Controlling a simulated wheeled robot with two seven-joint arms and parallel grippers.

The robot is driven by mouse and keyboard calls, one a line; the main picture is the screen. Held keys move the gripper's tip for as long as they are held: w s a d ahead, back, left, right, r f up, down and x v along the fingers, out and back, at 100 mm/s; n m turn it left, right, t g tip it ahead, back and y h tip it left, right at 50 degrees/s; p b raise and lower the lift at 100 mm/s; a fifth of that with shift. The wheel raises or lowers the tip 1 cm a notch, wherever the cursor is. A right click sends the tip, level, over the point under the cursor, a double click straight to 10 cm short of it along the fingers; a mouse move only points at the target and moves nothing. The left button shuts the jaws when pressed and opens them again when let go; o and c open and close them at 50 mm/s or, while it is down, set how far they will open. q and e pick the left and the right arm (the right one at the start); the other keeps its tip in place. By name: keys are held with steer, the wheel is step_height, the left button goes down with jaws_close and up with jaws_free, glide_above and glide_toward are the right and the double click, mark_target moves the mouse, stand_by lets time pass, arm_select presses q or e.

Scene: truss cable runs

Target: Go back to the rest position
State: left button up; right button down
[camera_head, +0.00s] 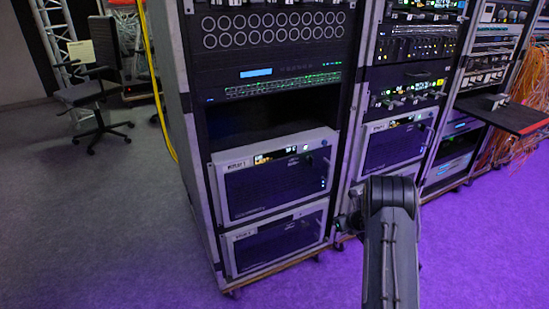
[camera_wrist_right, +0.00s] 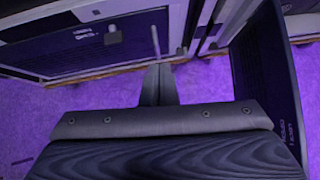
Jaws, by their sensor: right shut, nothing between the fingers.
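My right arm (camera_head: 390,235) rises from the bottom of the head view, in front of the middle rack, and its elbow-like bend hides part of that rack's lower end. In the right wrist view my right gripper (camera_wrist_right: 158,70) is shut and empty, its two fingers together. It is near the bottom of a rack, with purple floor beneath. My left gripper and arm are out of view.
A tall equipment rack (camera_head: 176,110) on casters stands ahead, with more racks to its right. A black shelf (camera_head: 505,115) juts out at right, near orange cables (camera_head: 530,80). An office chair (camera_head: 85,95) stands at left. The grey floor (camera_head: 90,220) at left is clear.

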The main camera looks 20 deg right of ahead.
steer(key=s+r+m+h, duration=0.2)
steer(key=r+m, duration=0.5)
steer(key=r, duration=0.2)
steer(key=s+r+m+h, duration=0.1)
steer(key=s+r+m, duration=0.1)
steer(key=r+m, duration=0.6)
steer(key=s+a+r+m, duration=0.5)
steer(key=s+r+m, duration=0.2)
steer(key=s+a+r+m+g+y+p, duration=0.25)
steer(key=s+a+m+y, duration=0.45)
steer(key=s+a+m, duration=1.35)
steer(key=s+a+r+n+p, duration=0.2)
steer(key=r+p, duration=1.1)
steer(key=s+a+r+n+p, duration=0.3)
steer(key=r+p, duration=1)
steer(key=r, duration=0.1)
steer(key=shift+g, duration=0.45)
